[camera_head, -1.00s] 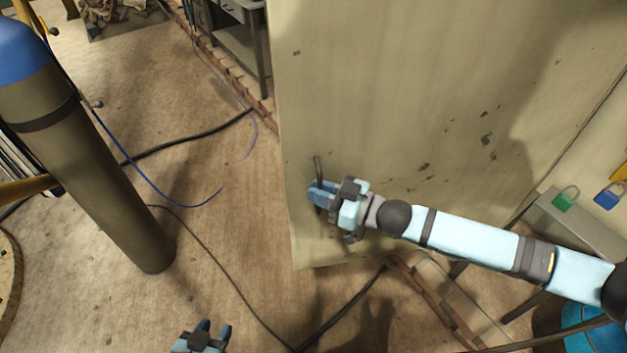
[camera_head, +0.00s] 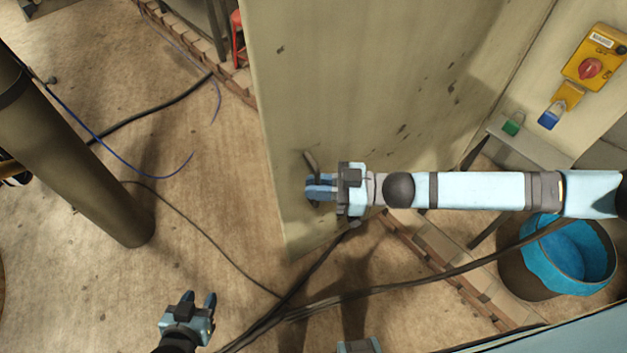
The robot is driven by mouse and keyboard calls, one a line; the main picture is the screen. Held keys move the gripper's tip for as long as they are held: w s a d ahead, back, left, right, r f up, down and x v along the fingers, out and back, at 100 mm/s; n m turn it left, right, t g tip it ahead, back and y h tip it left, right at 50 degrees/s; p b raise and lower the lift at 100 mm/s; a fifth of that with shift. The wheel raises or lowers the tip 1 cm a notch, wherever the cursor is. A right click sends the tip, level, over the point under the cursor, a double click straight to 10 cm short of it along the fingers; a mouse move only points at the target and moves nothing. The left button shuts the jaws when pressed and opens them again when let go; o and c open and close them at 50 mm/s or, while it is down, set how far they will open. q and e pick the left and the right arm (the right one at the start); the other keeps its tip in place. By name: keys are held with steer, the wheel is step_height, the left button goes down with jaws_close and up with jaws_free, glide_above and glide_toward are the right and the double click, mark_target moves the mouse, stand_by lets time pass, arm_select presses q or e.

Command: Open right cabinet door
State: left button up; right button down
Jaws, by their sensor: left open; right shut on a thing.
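The right cabinet door (camera_head: 345,90) is a tall beige panel with dark chips, standing swung out from the cabinet. Its dark bar handle (camera_head: 311,161) sits near the door's left edge, low down. My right gripper (camera_head: 310,187) reaches in from the right and is shut on the handle; its fingers hide part of the bar. My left gripper (camera_head: 200,301) is low in the picture, open and empty, well apart from the door.
Cables (camera_head: 300,283) cross the floor. A blue-lined bin (camera_head: 562,255) stands at the right, below a small grey table (camera_head: 540,148) and a yellow switch box (camera_head: 597,57).

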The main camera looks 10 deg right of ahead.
steer(key=shift+r, duration=0.1)
steer(key=c, duration=1.2)
jaws_free()
steer(key=b+v, duration=0.3)
steer(key=v, duration=1)
steer(key=shift+d, duration=0.4)
steer(key=shift+s, duration=0.1)
steer(key=shift+d, duration=0.1)
